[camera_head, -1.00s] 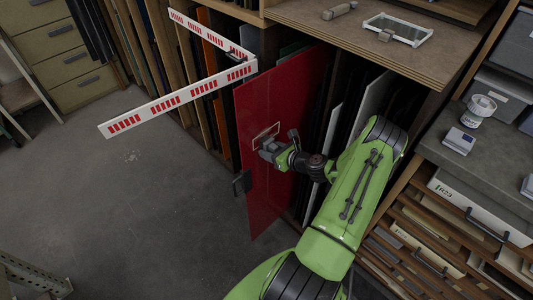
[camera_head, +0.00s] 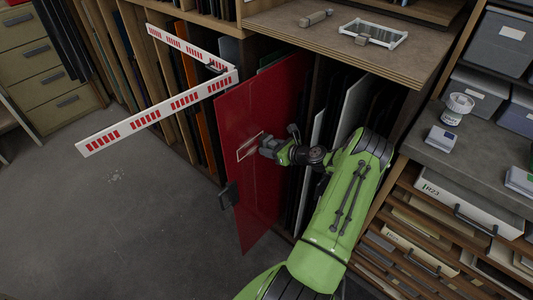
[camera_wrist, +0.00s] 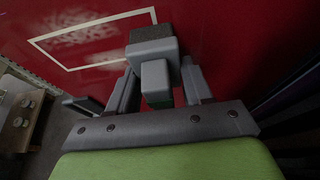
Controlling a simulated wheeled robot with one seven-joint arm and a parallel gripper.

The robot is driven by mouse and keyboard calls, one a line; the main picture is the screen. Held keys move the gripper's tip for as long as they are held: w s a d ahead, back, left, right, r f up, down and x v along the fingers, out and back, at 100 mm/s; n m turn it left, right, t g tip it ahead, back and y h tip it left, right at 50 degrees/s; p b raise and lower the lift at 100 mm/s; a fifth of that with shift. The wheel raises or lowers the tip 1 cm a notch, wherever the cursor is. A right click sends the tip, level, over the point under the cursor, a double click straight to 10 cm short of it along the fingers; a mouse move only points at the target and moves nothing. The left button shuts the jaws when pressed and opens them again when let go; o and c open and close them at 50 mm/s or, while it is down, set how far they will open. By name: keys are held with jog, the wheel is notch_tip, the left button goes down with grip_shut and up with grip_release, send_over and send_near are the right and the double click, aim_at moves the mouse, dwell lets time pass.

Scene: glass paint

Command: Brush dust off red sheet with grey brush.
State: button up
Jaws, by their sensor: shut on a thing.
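The red sheet (camera_head: 258,210) stands upright, pulled partly out of the rack, and fills much of the wrist view (camera_wrist: 232,50). A pale rectangular outline (camera_wrist: 95,40) is marked on it, with faint pale smudges near it. My gripper (camera_head: 271,148) is at the sheet's face, at the right end of the outline. In the wrist view my gripper (camera_wrist: 158,88) is shut on the grey brush (camera_wrist: 152,50). The brush's dark bristle end points at the sheet by the outline's right edge. I cannot tell whether the bristles touch.
A red-and-white barrier (camera_head: 150,115) juts out left of the sheet. A black clamp-like piece (camera_head: 229,195) is on the sheet's front edge. Other sheets (camera_head: 318,140) stand in the rack. A wooden worktop (camera_head: 350,45) lies above.

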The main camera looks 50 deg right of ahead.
aim_at(270, 139)
jog(key=shift+d+r+p, duration=0.15)
jog(key=shift+r+p, duration=0.8)
jog(key=shift+r, duration=0.1)
jog(key=shift+a+p, duration=1.55)
jog(key=shift+a, duration=2.2)
jog(key=shift+s+a+f+p, duration=0.1)
jog(key=shift+a+p, duration=0.2)
jog(key=shift+a, duration=0.9)
jog(key=shift+s+a+p, duration=0.1)
jog(key=shift+a+p, duration=0.15)
jog(key=shift+a, duration=0.9)
jog(key=shift+w+r+p, duration=0.15)
jog(key=shift+r+p, duration=0.7)
jog(key=shift+r, duration=0.2)
jog(key=shift+d+f+b, duration=0.2)
jog(key=shift+d+b, duration=0.6)
jog(key=shift+d, duration=3.3)
jog(key=shift+w+d+b, duration=0.1)
jog(key=shift+d+b, duration=0.75)
jog(key=shift+d, duration=1.1)
